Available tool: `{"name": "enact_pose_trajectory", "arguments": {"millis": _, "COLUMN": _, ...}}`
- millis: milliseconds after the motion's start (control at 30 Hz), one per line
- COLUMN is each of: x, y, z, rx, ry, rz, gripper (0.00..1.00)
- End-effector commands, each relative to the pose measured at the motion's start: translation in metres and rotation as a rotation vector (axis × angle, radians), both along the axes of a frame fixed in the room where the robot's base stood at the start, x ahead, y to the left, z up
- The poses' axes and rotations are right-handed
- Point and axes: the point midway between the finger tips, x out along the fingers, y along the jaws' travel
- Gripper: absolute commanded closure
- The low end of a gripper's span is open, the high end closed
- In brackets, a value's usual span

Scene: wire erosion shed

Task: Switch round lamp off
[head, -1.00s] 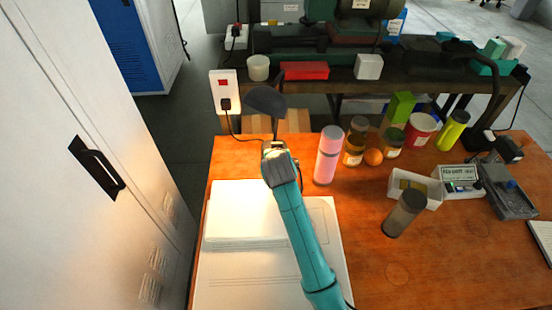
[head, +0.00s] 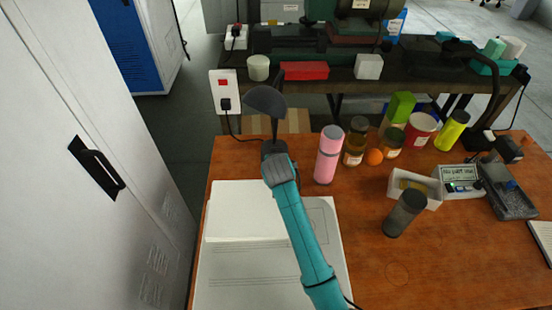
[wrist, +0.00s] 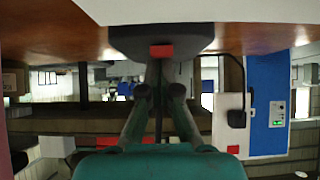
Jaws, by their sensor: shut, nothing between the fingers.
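The round lamp (head: 266,100) stands at the back left of the wooden table, with a dark half-round shade on a thin stem. It gives no light. In the wrist view, which looks upside down, a dark round part that seems to be its base (wrist: 190,38) bears a red switch (wrist: 162,51). My gripper (wrist: 160,66) is shut and empty, its fingertips close in front of the switch. I cannot tell whether they touch it. In the head view my gripper (head: 274,148) hides the lamp's base.
A pink bottle (head: 329,155) stands just right of my gripper. White papers (head: 240,222) lie beneath my arm. A white cabinet (head: 70,200) borders the left.

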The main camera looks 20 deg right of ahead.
Motion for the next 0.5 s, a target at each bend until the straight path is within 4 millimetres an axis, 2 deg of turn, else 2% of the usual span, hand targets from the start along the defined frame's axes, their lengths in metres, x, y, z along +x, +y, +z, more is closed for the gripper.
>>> {"name": "enact_pose_trajectory", "arguments": {"millis": 267, "x": -0.0014, "y": 0.0001, "z": -0.0041, "rx": -0.001, "ry": 0.006, "rz": 0.001, "gripper": 1.0}}
{"name": "enact_pose_trajectory", "arguments": {"millis": 500, "x": 0.0067, "y": -0.0022, "z": -0.0016, "rx": -0.001, "ry": 0.007, "rz": 0.0, "gripper": 1.0}}
